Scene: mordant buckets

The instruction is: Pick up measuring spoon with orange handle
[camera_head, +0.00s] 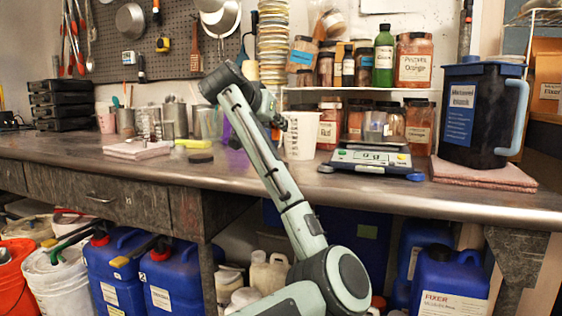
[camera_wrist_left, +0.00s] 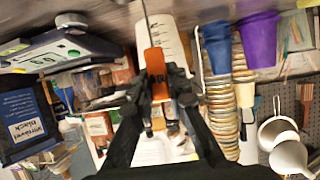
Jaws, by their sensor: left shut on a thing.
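In the left wrist view the measuring spoon with the orange handle (camera_wrist_left: 155,66) stands between my left gripper's fingers (camera_wrist_left: 158,84). The fingers are shut on the orange handle, and a thin metal shaft runs from it to the top edge of the picture. The spoon's bowl is out of view. In the head view my left arm reaches up over the worktop, and the dark left gripper (camera_head: 277,122) shows only in part beside the white measuring cup. My right gripper is in neither view.
The white measuring cup (camera_head: 302,136) stands close to the gripper. To its right are a digital scale (camera_head: 371,160) and a dark blue pitcher (camera_head: 480,110) on folded pink cloths. Shelved jars (camera_head: 414,60) stand behind. The front worktop (camera_head: 240,182) is mostly clear.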

